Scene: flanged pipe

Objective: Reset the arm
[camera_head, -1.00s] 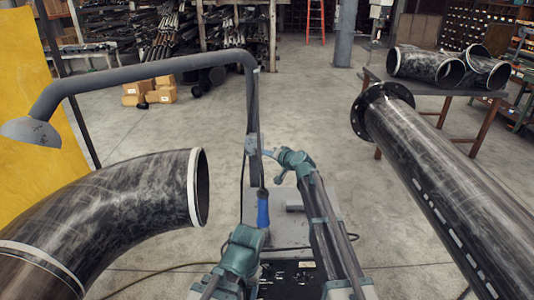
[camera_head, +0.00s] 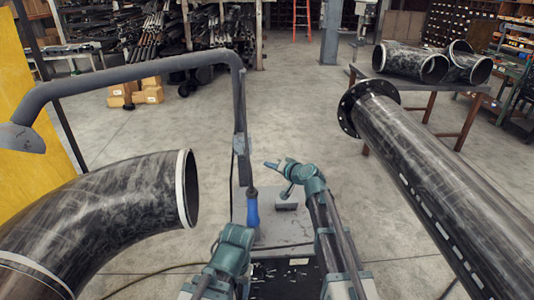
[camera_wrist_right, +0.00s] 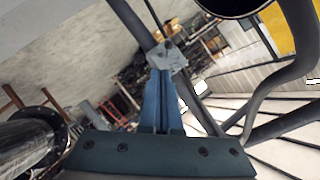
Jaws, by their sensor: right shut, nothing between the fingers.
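My right arm reaches up the middle of the head view, and its gripper (camera_head: 271,164) points left towards the grey post (camera_head: 241,120). In the right wrist view its blue fingers (camera_wrist_right: 161,95) are together with nothing between them. A small grey fitting (camera_wrist_right: 167,57) shows just past the fingertips; I cannot tell whether they touch. My left arm (camera_head: 233,250) is low in the middle of the head view. A blue part (camera_head: 252,207) with a dark tip shows just above it. I cannot make out the left fingers.
A bent black pipe (camera_head: 110,205) opens at left. A long flanged pipe (camera_head: 440,185) runs along the right. A grey tube (camera_head: 130,70) arches from the post over the left. Pipe pieces (camera_head: 410,62) lie on a table (camera_head: 440,85). Open floor (camera_head: 300,100) lies ahead.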

